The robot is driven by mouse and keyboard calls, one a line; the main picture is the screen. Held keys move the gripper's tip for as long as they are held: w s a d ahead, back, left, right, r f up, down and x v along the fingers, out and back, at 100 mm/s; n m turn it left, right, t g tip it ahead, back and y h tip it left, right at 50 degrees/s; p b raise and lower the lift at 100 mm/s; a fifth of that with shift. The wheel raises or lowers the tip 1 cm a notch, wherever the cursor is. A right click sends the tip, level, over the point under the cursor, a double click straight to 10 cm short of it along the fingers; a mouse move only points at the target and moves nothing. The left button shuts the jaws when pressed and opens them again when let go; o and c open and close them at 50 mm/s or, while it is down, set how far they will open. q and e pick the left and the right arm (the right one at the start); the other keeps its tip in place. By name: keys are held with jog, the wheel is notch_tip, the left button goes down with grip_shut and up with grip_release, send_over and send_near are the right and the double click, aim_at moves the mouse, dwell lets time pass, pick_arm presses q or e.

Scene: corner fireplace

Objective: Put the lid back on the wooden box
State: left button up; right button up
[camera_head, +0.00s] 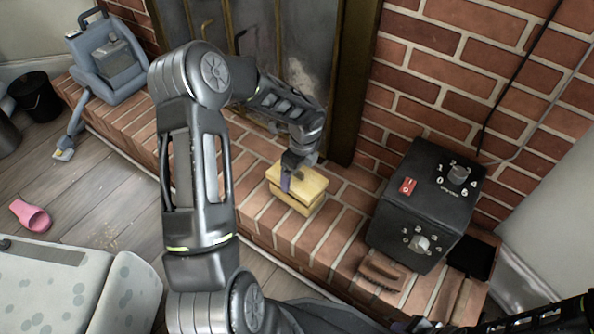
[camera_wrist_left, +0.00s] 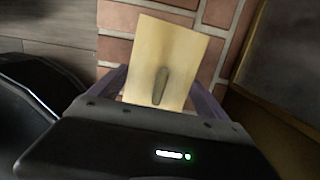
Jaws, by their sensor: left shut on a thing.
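The pale wooden box (camera_head: 292,203) sits on the brick hearth in front of the fireplace. Its lid (camera_head: 312,181) is over the box, and a thin dark line shows between them; I cannot tell whether the lid rests fully on it. My left gripper (camera_head: 288,180) reaches down from above and is shut on the lid. In the left wrist view the lid (camera_wrist_left: 172,45) is a tan square with a dark oblong handle (camera_wrist_left: 160,87), and purple fingers of the gripper (camera_wrist_left: 160,95) show at both sides. The box body is hidden there. Part of my right gripper (camera_head: 418,324) shows at the bottom edge, its jaws unclear.
A black control box (camera_head: 425,205) with knobs and a red switch stands right of the wooden box. A brush (camera_head: 382,270) lies before it. A blue-grey appliance (camera_head: 108,62) stands far left on the hearth (camera_head: 255,222). The brick wall and metal fireplace front close off the back.

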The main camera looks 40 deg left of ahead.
pick_arm(q)
jog(key=shift+f+b, duration=0.4)
jog(key=shift+f, duration=0.5)
jog(key=shift+p, duration=0.4)
dwell(0.7)
jog(key=shift+f+b, duration=0.95)
jog(key=shift+f, duration=0.5)
dwell(0.7)
jog(key=o, duration=1.1)
